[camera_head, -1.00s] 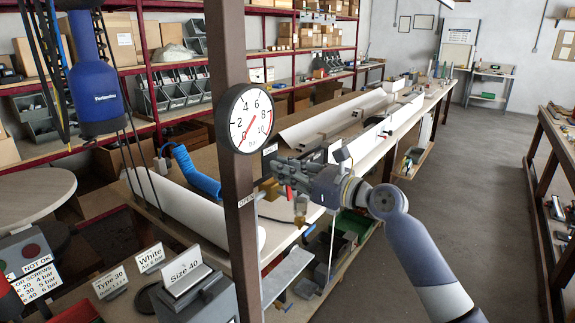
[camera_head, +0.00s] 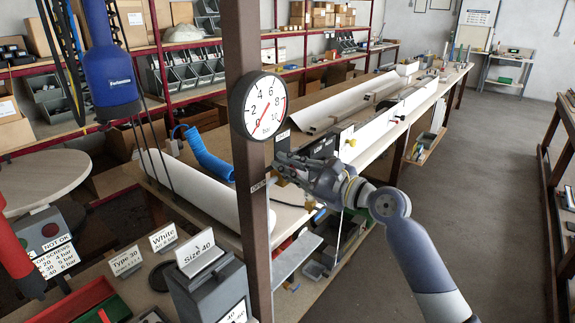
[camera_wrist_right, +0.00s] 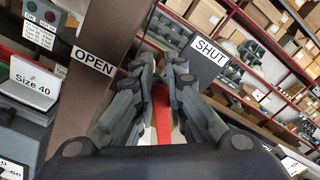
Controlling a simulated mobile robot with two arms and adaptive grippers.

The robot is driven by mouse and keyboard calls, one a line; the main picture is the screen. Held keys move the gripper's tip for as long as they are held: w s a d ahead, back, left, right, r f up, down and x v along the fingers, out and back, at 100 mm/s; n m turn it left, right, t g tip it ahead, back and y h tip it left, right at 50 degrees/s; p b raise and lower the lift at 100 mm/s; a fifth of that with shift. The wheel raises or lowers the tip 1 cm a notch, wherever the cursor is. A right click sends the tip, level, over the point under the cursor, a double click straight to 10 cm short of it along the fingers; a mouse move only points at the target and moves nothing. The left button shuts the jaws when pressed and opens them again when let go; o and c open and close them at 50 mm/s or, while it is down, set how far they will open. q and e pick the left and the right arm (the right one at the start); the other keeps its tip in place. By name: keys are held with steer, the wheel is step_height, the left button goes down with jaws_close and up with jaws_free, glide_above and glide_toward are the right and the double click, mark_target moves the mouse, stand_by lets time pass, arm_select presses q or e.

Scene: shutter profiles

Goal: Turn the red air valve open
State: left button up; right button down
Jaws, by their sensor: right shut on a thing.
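The red valve lever (camera_wrist_right: 162,115) shows in the right wrist view as a red strip between the fingers of my right gripper (camera_wrist_right: 158,75). The fingers are shut on it. The lever lies between an OPEN sign (camera_wrist_right: 93,62) on the brown post at left and a SHUT sign (camera_wrist_right: 209,51) on a dark plate at right. In the head view my right gripper (camera_head: 283,166) is just right of the post, below the round pressure gauge (camera_head: 264,106); the lever is hidden there. The valve body is not clearly visible. My left gripper is not in view.
The brown post (camera_head: 250,215) stands close beside my right gripper. Behind it is a long bench with white profiles (camera_head: 205,185) and a blue hose (camera_head: 205,155). A grey Size 40 box (camera_head: 212,290) stands front left. The floor (camera_head: 480,190) at right is clear.

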steer(key=shift+f, duration=0.3)
steer(key=c, duration=1.8)
jaws_free()
steer(key=shift+d, duration=0.1)
steer(key=shift+o, duration=1)
steer(key=shift+s+d+r, duration=0.15)
steer(key=shift+d+r, duration=0.05)
steer(key=shift+r, duration=0.05)
steer(key=v, duration=1.2)
steer(key=shift+d, duration=0.1)
steer(key=shift+c, duration=0.3)
